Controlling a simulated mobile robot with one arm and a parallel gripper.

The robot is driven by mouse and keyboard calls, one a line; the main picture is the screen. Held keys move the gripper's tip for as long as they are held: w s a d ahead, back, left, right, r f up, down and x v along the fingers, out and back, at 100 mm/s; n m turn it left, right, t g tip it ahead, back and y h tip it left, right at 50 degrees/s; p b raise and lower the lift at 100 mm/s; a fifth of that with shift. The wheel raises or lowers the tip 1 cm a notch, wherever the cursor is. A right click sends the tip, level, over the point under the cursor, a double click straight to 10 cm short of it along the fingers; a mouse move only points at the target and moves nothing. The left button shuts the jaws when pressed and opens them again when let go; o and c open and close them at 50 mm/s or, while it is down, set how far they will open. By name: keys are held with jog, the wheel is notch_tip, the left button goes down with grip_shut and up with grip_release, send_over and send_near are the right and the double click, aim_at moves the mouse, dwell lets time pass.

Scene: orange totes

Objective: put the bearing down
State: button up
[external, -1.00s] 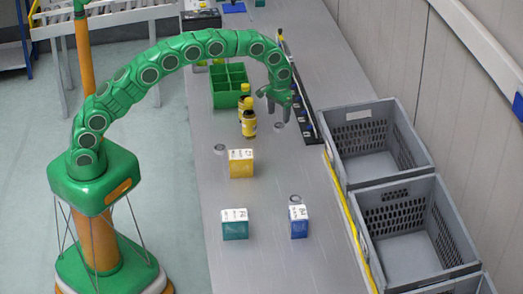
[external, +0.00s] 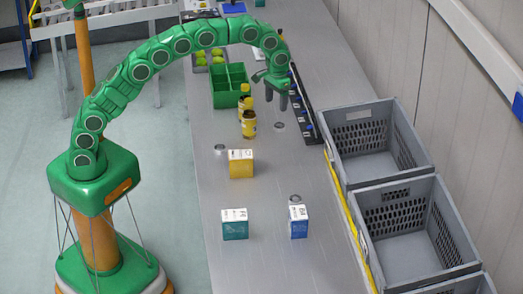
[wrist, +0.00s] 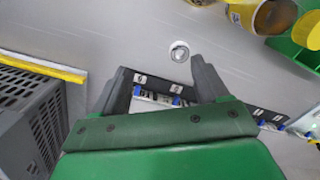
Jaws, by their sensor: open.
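A small round metal bearing (external: 279,127) lies flat on the grey table, right of the brown-and-yellow bottles. In the wrist view the bearing (wrist: 180,51) sits on bare table just beyond my fingertips, apart from them. My gripper (external: 277,104) hangs above the table, a little behind the bearing in the external view. In the wrist view my gripper (wrist: 160,70) has its two fingers spread, with nothing between them. Two similar small round pieces lie elsewhere, one left (external: 219,149) and one behind the blue box (external: 295,198).
A black rail with blue parts (external: 301,105) runs along the table near my gripper. Bottles (external: 248,123) and a green divided bin (external: 229,86) stand left. Yellow (external: 241,164), teal (external: 235,224) and blue (external: 299,222) boxes stand in front. Grey crates (external: 350,180) line the right.

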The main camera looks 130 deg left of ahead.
jog(key=w+d+r+m, duration=0.2)
jog(key=d+r, duration=0.1)
jog(key=d, duration=0.7)
jog(key=w+d+r+m, duration=0.15)
jog(key=d+r, duration=0.25)
jog(key=d, duration=0.5)
jog(key=s+d+r+m, duration=0.2)
jog(key=d, duration=0.7)
jog(key=s+d+r+m, duration=0.1)
jog(key=s+d+m, duration=0.15)
jog(key=d, duration=0.55)
jog(key=s+d+m+g, duration=0.1)
jog(key=s+d+m, duration=0.2)
jog(key=s+d, duration=1.05)
jog(key=s+d+f+m, duration=0.2)
jog(key=s+d, duration=0.2)
jog(key=s, duration=0.3)
jog(key=s+d+f+m, duration=0.2)
jog(key=s+d, duration=0.2)
jog(key=s, duration=0.3)
jog(key=shift+s+d+g, duration=0.15)
jog(key=shift+s+g, duration=0.05)
jog(key=shift+g, duration=0.2)
